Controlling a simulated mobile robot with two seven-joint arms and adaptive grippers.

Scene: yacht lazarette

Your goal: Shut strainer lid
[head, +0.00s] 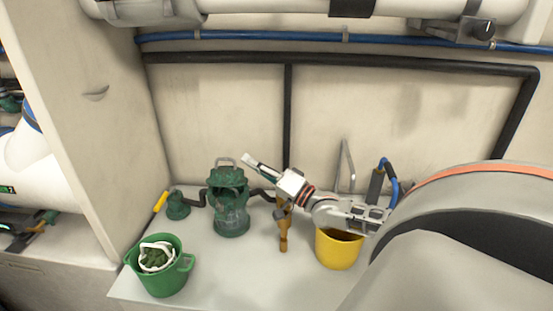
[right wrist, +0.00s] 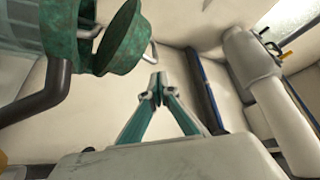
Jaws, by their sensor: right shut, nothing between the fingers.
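The green strainer (head: 231,213) stands on the white shelf, with a clear lower body and pipes on both sides. Its green lid (head: 226,176) is raised and tilted at the top, with a wire handle above it. In the right wrist view the round lid (right wrist: 124,38) stands tilted away from the strainer body (right wrist: 45,22). My right gripper (head: 256,165) is shut and empty, its tips to the right of the lid and apart from it. In its wrist view the gripper (right wrist: 156,92) has its fingertips together below the lid. My left gripper is not in view.
A green bucket (head: 164,278) with white and green contents stands front left. A yellow bucket (head: 337,252) stands under my right arm. A brass valve (head: 283,235) is right of the strainer, and a green fitting with a yellow handle (head: 177,207) left. Bare shelf lies in front.

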